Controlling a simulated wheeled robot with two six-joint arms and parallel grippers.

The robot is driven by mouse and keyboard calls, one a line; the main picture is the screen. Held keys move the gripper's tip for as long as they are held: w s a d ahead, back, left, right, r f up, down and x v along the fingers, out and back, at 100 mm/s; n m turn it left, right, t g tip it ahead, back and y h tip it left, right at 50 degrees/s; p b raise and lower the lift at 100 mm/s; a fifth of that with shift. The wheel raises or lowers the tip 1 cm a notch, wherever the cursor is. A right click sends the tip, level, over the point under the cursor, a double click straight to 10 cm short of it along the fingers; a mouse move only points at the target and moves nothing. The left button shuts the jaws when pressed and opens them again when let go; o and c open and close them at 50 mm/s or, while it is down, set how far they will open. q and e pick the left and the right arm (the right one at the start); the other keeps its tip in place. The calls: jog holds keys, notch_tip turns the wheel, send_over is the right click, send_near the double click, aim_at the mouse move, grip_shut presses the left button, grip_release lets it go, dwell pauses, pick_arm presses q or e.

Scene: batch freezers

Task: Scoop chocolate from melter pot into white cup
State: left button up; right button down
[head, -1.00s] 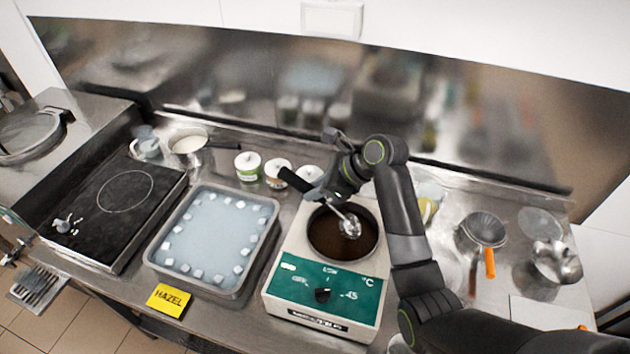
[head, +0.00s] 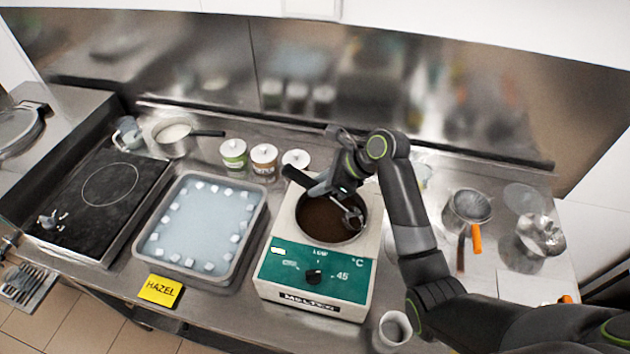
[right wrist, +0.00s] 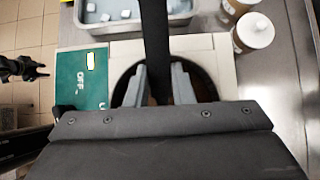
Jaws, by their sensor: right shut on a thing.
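The melter pot (head: 318,272) is a white box with a green front panel and a round well of dark chocolate (head: 318,220). My right gripper (head: 328,186) is over the well, shut on the black handle of a scoop (head: 296,178). The scoop's metal bowl (head: 352,216) is low in the well's right side; its contact with the chocolate is unclear. In the right wrist view the handle (right wrist: 155,50) runs between the fingers (right wrist: 158,85). The white cup (head: 393,330) stands upright at the melter's front right. My left gripper (right wrist: 30,69) shows small and dark, away from the work.
A tray of pale blue liquid with white cubes (head: 262,225) and a yellow HAZEL card (head: 160,291) lie left of the melter. Lidded tubs (head: 263,160) stand behind. An orange-handled pan (head: 468,207) and metal bowl (head: 540,238) are right, beyond my arm.

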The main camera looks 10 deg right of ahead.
aim_at(291, 169)
jog(key=shift+w+a+f+g+h, duration=0.25)
jog(key=shift+a+f+g+h, duration=0.05)
jog(key=shift+a+f+h, duration=0.3)
jog(key=shift+w+a+f+g+h, duration=0.2)
jog(key=shift+a+f+g+h, duration=0.1)
jog(key=shift+a+f+h, duration=0.25)
jog(key=shift+w+r, duration=0.1)
jog(key=shift+r, duration=1.45)
jog(key=shift+w+a+r, duration=0.1)
jog(key=shift+a+r, duration=0.15)
jog(key=shift+r, duration=0.5)
jog(key=shift+a+r, duration=0.2)
jog(key=shift+r, duration=0.5)
jog(key=a+h, duration=0.1)
jog(key=w+a+g+h, duration=0.1)
jog(key=h, duration=0.1)
jog(key=shift+a+f, duration=0.2)
jog(key=shift+a, duration=0.15)
jog(key=shift+w+a+h, duration=0.15)
jog(key=shift+h, duration=0.2)
jog(key=shift+f, duration=0.1)
